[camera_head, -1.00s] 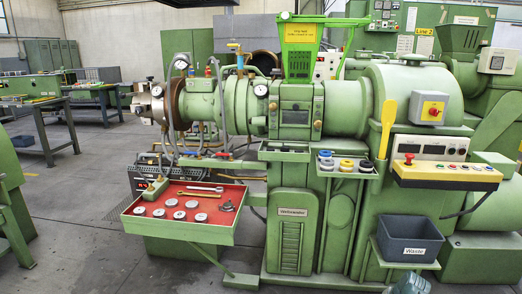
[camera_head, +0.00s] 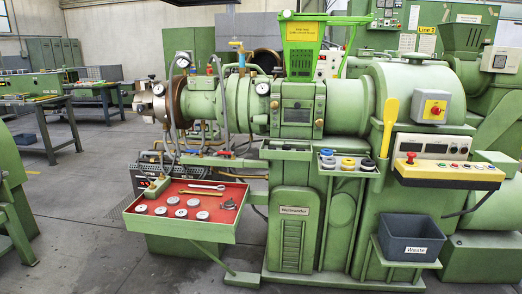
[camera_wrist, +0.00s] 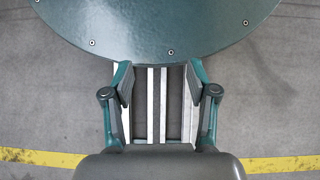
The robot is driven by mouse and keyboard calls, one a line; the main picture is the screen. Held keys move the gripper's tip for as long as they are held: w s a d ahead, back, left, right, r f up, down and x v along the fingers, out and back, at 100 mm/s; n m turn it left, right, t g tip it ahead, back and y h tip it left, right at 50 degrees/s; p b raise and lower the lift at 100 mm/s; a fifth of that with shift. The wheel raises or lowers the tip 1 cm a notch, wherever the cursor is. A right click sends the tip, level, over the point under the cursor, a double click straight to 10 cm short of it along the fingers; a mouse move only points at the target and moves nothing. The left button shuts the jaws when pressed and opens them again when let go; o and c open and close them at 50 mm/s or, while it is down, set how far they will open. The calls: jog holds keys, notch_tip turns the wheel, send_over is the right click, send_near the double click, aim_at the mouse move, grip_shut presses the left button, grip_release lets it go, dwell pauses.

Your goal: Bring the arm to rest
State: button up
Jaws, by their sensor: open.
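My gripper (camera_wrist: 160,85) shows in the wrist view with its two fingers spread apart. It is open and nothing is between the fingers. Pale rails and grey floor show through the gap. A teal round plate with small bolts (camera_wrist: 160,30) lies beyond the fingertips. My arm and gripper do not show in the head view.
The green extruder (camera_head: 340,110) fills the middle of the head view. A red-lined tray (camera_head: 212,201) holds several discs and wrenches. A grey waste bin (camera_head: 409,238) stands at lower right, with a yellow scoop (camera_head: 390,125) above. Open floor (camera_head: 80,230) lies left.

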jog(key=s+a+n+g, duration=0.1)
jog(key=s+a, duration=0.1)
jog(key=s, duration=0.3)
jog(key=w+r+t+p, duration=0.1)
jog(key=w+r+p, duration=0.2)
jog(key=r+p, duration=1.1)
jog(key=p, duration=0.3)
jog(key=shift+d+t+h, duration=0.15)
jog(key=shift+t+h, duration=0.15)
jog(key=shift+r, duration=0.15)
